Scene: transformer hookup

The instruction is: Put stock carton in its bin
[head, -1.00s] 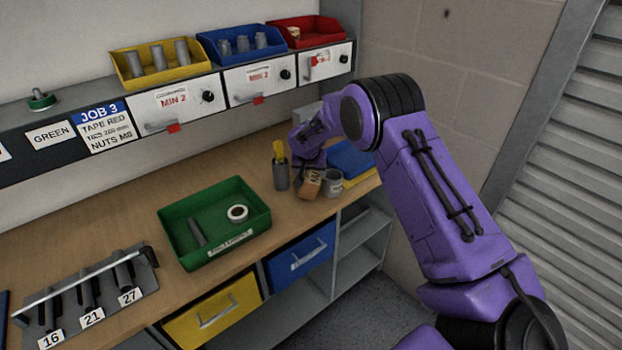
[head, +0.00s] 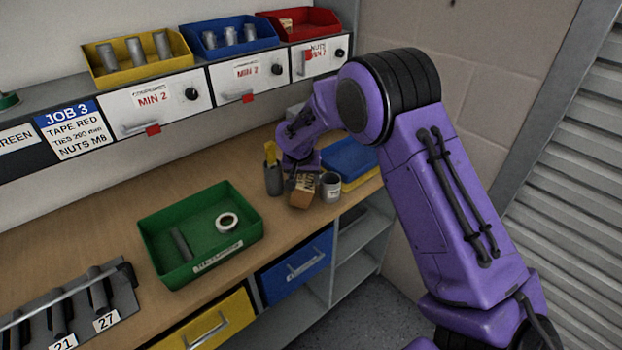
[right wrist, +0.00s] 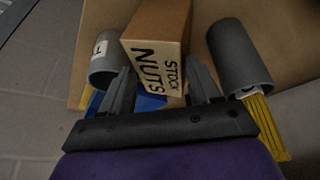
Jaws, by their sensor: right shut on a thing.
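The stock carton (head: 303,192) is a small brown box at the right end of the bench, between a pen cup and a mug. Its "STOCK NUTS" print shows in the right wrist view (right wrist: 158,62). My right gripper (head: 302,170) reaches down over it and is shut on it, with one finger on each side. I cannot tell whether the carton touches the bench. On the shelf above, the red bin (head: 322,33) stands over a drawer front marked "NUTS" and has a small tan item inside. My left gripper is not in view.
The pen cup (head: 272,180) and grey mug (head: 330,187) stand close on either side of the carton. A blue bin (head: 213,46) and yellow bin (head: 111,73) hold grey cylinders. A green tray (head: 157,268) holds a tape roll (head: 227,222).

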